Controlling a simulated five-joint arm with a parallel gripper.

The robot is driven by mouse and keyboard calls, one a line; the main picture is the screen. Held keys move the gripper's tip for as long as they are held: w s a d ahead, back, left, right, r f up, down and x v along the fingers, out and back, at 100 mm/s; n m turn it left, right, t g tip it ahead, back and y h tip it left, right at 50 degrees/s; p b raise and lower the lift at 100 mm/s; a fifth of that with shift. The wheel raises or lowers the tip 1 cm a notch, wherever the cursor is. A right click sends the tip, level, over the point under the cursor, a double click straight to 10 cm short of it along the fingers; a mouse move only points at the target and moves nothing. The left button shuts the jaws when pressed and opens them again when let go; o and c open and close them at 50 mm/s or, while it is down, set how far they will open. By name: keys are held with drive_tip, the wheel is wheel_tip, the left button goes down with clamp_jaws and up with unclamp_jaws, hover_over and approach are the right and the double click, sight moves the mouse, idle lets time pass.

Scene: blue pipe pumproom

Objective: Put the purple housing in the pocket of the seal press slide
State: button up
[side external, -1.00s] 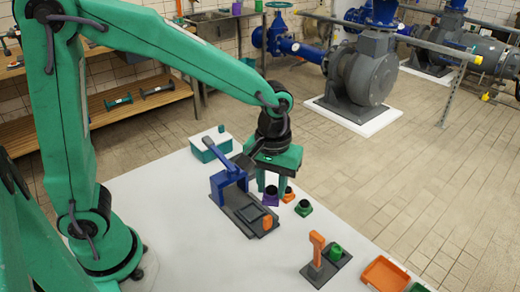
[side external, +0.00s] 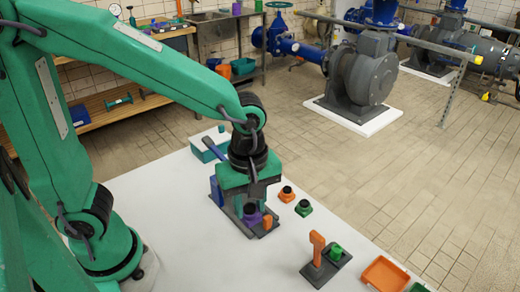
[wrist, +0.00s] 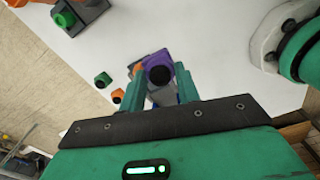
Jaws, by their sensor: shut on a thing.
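The purple housing (side external: 252,218), with a black round top, is between the fingers of my gripper (side external: 252,208), which is shut on it. It also shows in the wrist view (wrist: 157,62), beyond the fingertips of my gripper (wrist: 160,85). The housing is at the grey seal press slide (side external: 240,232), over the pocket area beside the orange knob (side external: 267,223). My gripper hides the pocket and most of the blue press (side external: 216,190), so I cannot tell whether the housing is seated or just above the slide.
An orange housing (side external: 287,194) and a green housing (side external: 304,208) stand to the right of the press. A grey fixture with an orange lever (side external: 317,245) and green part is nearer the front. An orange tray (side external: 385,274) is at the right. A teal box (side external: 208,150) stands behind.

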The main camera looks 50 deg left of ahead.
idle(0.3)
drive_tip(key=w+a+f, duration=0.2)
drive_tip(key=a, duration=0.1)
drive_tip(key=w+a+f, duration=0.2)
drive_tip(key=w+a, duration=0.1)
drive_tip(key=w+a+f, duration=0.2)
drive_tip(key=a+f, duration=0.1)
drive_tip(key=shift+w, duration=0.15)
drive_tip(key=shift+f, duration=2)
drive_tip(key=shift+f, duration=0.1)
drive_tip(key=o, duration=1.1)
drive_tip(key=shift+c, duration=0.2)
wheel_tip(320, 180, up, 12)
